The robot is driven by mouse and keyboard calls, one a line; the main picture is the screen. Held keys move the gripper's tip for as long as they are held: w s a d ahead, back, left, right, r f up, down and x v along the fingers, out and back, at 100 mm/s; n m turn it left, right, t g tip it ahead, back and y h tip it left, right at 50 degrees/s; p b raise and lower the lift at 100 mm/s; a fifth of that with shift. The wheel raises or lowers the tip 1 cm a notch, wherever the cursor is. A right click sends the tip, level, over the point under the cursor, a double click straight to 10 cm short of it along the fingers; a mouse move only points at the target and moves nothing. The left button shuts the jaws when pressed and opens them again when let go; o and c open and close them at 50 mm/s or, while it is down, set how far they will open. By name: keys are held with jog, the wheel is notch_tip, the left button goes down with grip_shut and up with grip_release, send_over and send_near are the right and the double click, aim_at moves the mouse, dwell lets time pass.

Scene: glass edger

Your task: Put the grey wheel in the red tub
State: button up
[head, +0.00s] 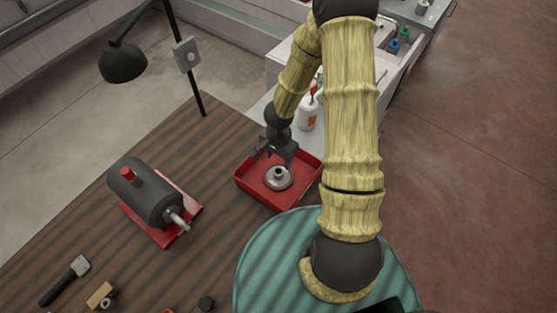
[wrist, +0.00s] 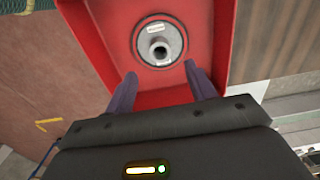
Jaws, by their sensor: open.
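The grey wheel (head: 278,178) lies flat inside the red tub (head: 249,189), with its hub facing up. The wheel also shows in the wrist view (wrist: 159,43), with a pale label on its face, resting on the floor of the tub (wrist: 203,20). My gripper (head: 281,157) is over the back part of the tub. In the wrist view its two fingers (wrist: 161,85) are spread apart with nothing between them, just short of the wheel and apart from it.
A dark motor (head: 147,191) on a red base stands left of the tub on the wooden table (head: 120,245). A black lamp (head: 123,63) and its pole are at the back left. A white bottle (head: 308,115) stands behind the tub.

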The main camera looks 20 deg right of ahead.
notch_tip(320, 180, up, 4)
jog(key=shift+p, duration=0.6)
notch_tip(320, 180, up, 12)
jog(key=w+a+f+n+t+y, duration=0.1)
jog(key=w+a+n+t, duration=0.1)
jog(key=n+t, duration=0.3)
jog(key=s+d+r+n+g+h, duration=0.1)
jog(key=s+d+r+n+g, duration=0.1)
jog(key=s+r+n, duration=0.3)
jog(key=s+r, duration=0.4)
jog(key=s, duration=0.1)
jog(key=shift+n, duration=0.4)
jog(key=shift+w, duration=0.1)
